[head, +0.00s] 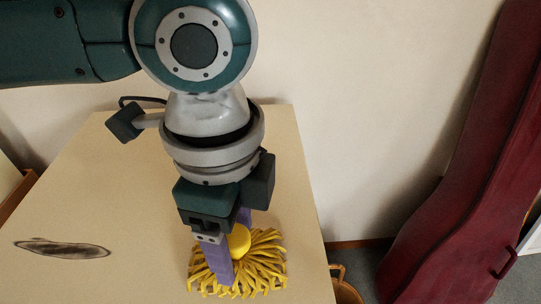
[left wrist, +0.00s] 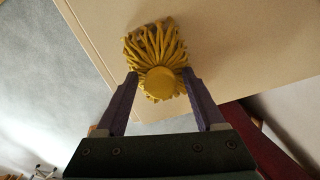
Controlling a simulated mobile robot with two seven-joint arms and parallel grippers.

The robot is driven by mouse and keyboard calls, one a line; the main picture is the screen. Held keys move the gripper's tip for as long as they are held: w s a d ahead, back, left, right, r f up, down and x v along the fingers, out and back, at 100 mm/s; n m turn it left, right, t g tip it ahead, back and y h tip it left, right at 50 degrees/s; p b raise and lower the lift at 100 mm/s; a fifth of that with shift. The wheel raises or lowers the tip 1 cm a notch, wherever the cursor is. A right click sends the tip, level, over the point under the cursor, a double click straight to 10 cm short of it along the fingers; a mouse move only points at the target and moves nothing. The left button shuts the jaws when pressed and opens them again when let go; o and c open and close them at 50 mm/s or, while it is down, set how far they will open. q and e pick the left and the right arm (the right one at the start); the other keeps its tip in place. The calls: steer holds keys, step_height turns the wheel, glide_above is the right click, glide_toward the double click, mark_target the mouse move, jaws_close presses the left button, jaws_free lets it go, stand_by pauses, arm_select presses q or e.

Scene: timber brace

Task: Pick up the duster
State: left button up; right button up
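The duster is a yellow mop-like head of thick strands (head: 262,262) with a round yellow knob on top, lying on the table near its right edge in the head view. My left gripper (head: 237,250) points down over it, with one purple finger in front of the knob and the other partly hidden behind it. In the left wrist view the duster (left wrist: 158,48) shows between the fingertips. There the left gripper (left wrist: 160,76) is open, with gaps on both sides of the knob. My right gripper is not in view.
The pale wooden table (head: 110,190) is mostly bare, with a dark oval mark (head: 62,248) at left. A pale wall stands behind. A dark red case (head: 450,200) leans at the right, and a brown basket (head: 345,288) sits beside the table.

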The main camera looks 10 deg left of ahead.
mark_target(234, 236)
arm_select(q)
jaws_close()
stand_by(0.3)
steer(key=shift+r, duration=0.15)
step_height(234, 236, up, 20)
steer(key=p, duration=0.4)
